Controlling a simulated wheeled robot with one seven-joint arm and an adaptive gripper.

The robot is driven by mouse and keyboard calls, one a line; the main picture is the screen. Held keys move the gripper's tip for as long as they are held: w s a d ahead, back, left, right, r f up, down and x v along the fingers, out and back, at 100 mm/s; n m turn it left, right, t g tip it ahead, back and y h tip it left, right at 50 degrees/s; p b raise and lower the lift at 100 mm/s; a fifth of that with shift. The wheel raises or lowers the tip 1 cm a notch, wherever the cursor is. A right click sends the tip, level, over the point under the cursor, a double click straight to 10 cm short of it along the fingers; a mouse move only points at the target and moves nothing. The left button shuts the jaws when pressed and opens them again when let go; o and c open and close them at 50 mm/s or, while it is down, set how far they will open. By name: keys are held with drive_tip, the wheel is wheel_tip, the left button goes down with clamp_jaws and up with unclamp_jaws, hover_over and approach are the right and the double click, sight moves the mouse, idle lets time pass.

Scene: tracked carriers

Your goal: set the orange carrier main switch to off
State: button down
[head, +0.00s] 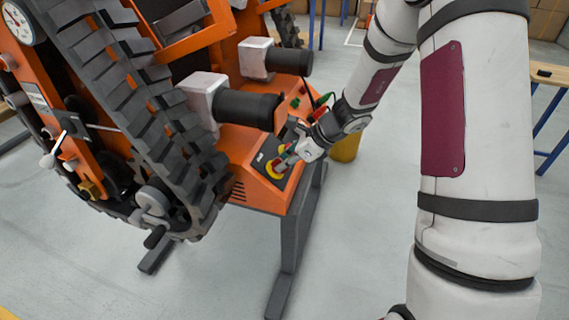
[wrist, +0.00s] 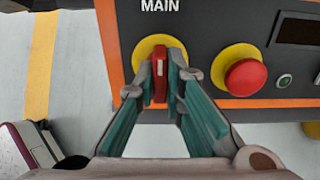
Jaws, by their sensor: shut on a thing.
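The orange carrier (head: 245,185) stands at the left and centre of the head view, with a dark control panel on its front right corner. In the wrist view the main switch (wrist: 159,72) is a red handle with a white mark on a yellow disc, under the label MAIN. The handle stands upright in that picture, its mark pointing toward the label. My gripper (wrist: 161,88) is shut on the red handle, one teal-padded finger on each side. In the head view my gripper (head: 288,156) is at the panel and hides most of the switch.
A red mushroom button (wrist: 246,77) on a yellow disc sits just right of the switch, with a small green button (wrist: 284,81) beyond it. Dark cylinders (head: 245,108) on the carrier stand close to my wrist. A yellow bin (head: 346,147) stands behind it.

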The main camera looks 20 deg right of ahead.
drive_tip(key=c, duration=1.7)
unclamp_jaws()
drive_tip(key=shift+r, duration=0.1)
drive_tip(key=v, duration=1.2)
